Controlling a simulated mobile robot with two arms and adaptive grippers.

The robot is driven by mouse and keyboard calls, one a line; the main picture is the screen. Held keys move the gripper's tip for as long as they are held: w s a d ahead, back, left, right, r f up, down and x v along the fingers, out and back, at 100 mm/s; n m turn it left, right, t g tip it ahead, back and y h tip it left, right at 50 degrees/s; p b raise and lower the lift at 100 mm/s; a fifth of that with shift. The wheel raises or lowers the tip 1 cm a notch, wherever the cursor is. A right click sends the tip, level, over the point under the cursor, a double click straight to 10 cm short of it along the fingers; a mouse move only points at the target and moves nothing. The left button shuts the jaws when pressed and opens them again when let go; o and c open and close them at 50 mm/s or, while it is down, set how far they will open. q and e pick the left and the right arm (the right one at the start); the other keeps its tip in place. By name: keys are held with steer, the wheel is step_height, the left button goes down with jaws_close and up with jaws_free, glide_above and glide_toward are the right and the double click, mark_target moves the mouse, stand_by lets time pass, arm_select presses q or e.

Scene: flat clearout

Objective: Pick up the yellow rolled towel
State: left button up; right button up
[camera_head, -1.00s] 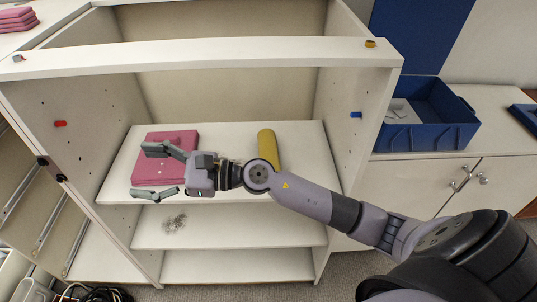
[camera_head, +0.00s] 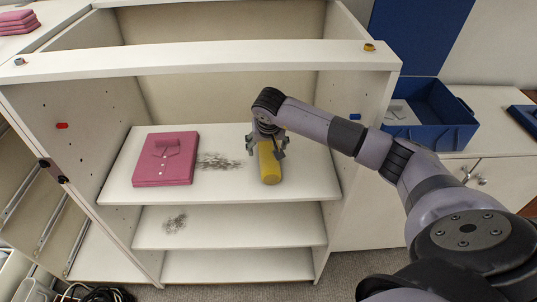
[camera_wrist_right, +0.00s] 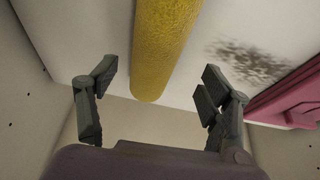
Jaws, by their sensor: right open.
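The yellow rolled towel (camera_head: 270,165) lies on the top shelf of the white cabinet, right of the middle, its length running from back to front. It also shows in the right wrist view (camera_wrist_right: 163,45), between the two fingers and beyond them. My right gripper (camera_head: 266,150) is over the towel in the head view, pointing down, with one finger to each side of it. In the wrist view the right gripper (camera_wrist_right: 157,80) is open and empty, its fingers apart from the towel. The arm hides the towel's back part in the head view. My left gripper is not in view.
A folded pink cloth (camera_head: 165,160) lies on the shelf (camera_head: 225,190) at left. A dark smudge (camera_head: 220,161) lies between it and the towel. The cabinet's top front rail (camera_head: 200,58) and side walls frame the opening. A blue crate (camera_head: 430,115) stands on the right counter.

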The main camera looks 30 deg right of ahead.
mark_target(269, 151)
steer(key=shift+d+p+x, duration=0.1)
steer(key=shift+p+x, duration=0.25)
steer(key=shift+x, duration=1.45)
steer(key=shift+d+p+x, duration=0.15)
steer(key=shift+p+x, duration=0.15)
steer(key=shift+x, duration=1.45)
steer(key=shift+s, duration=0.15)
steer(key=shift+c, duration=0.2)
steer(key=c, duration=1.3)
